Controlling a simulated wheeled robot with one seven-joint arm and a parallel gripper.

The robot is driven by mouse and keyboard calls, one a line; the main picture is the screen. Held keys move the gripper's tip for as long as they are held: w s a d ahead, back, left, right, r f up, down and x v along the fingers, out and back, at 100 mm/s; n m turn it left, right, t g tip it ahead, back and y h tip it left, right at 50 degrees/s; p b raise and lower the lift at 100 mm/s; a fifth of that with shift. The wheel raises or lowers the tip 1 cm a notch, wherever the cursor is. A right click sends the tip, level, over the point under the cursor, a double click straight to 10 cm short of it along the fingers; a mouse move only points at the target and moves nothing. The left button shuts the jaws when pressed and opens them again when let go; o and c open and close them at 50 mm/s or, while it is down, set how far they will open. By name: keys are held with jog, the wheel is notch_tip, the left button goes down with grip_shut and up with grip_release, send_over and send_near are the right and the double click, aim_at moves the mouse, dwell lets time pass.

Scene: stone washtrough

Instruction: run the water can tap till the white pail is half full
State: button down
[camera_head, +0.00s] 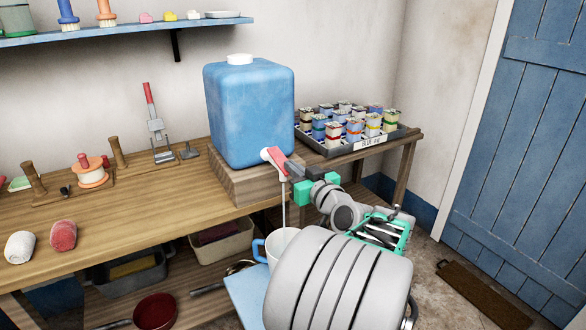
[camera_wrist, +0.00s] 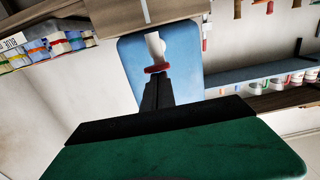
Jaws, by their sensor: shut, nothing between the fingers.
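The blue water can (camera_head: 249,115) stands on a wooden block (camera_head: 240,183) on the bench. Its tap has a red lever (camera_head: 274,158), which also shows in the wrist view (camera_wrist: 157,68). A thin pale stream (camera_head: 283,208) runs straight down from the tap. It ends in the white pail (camera_head: 284,238), which has a blue handle and is partly hidden behind my arm. The water level inside it cannot be seen. My gripper (camera_head: 291,166) is shut and empty, its tips right at the red lever; in the wrist view (camera_wrist: 157,78) they meet the lever's edge.
A tray (camera_head: 330,149) of several small tins stands right of the can. A wall shelf (camera_head: 130,27) holds brushes. Below the bench are a beige bin (camera_head: 222,248) and a red pan (camera_head: 155,311). A blue door (camera_head: 520,150) is at right.

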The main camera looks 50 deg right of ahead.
dwell(0.7)
jog(key=s+a+r, duration=0.3)
jog(key=s+r, duration=0.1)
jog(key=s, duration=0.6)
jog(key=shift+s+a+p, duration=0.15)
jog(key=shift+s+p, duration=0.05)
jog(key=shift+p, duration=0.1)
dwell(0.4)
